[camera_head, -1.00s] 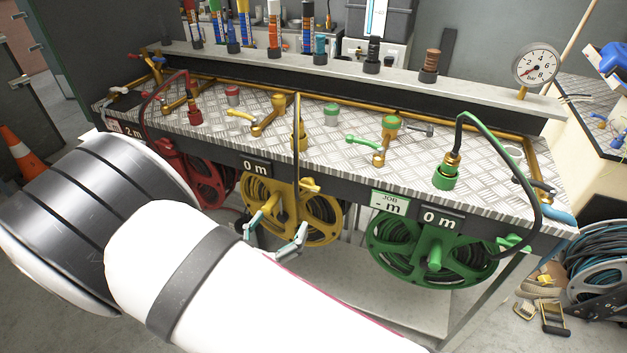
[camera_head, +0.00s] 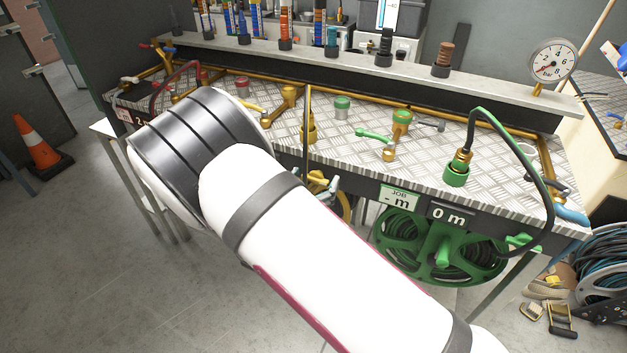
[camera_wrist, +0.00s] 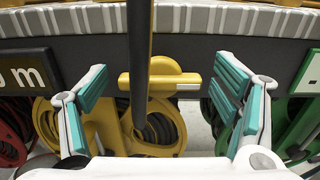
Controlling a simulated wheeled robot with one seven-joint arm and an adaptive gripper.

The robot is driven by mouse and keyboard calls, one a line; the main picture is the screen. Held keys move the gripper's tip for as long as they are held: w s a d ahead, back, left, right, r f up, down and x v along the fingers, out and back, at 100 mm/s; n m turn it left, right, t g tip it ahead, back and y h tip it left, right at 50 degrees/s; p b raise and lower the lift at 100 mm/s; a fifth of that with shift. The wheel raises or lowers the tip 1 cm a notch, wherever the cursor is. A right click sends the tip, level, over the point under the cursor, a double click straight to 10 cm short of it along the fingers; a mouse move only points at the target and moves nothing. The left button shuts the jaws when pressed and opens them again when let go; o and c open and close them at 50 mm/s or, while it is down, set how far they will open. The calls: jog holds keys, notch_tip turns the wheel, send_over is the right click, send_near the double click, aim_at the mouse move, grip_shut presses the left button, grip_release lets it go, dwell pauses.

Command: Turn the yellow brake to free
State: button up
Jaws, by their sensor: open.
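The yellow brake (camera_wrist: 172,83) is a stubby horizontal bar with a round hub, on the dark front edge of the bench above the yellow reel (camera_wrist: 108,122). A pale mark shows at its right end. My gripper (camera_wrist: 160,78) is open, with one teal-padded finger to each side of the brake, apart from it. A dark hose (camera_wrist: 139,50) runs down in front of the brake's left part. In the head view the brake (camera_head: 316,180) shows just past my arm; most of my gripper and the yellow reel are hidden behind the arm.
The green reel (camera_head: 440,245) hangs to the right, below a "0 m" sign (camera_head: 452,215). The red reel (camera_wrist: 12,140) is at the left edge of the wrist view. Valves and couplings stand on the bench top (camera_head: 350,155).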

jog(key=c, duration=1.2)
jog(key=shift+o, duration=0.2)
jog(key=shift+n, duration=0.3)
jog(key=shift+w+a+f+n+p, duration=0.15)
jog(key=shift+n+p, duration=0.6)
jog(key=shift+n, duration=3.55)
jog(key=shift+s+a+f+n+p, duration=0.1)
jog(key=shift+n+p, duration=0.65)
jog(key=shift+n, duration=3.55)
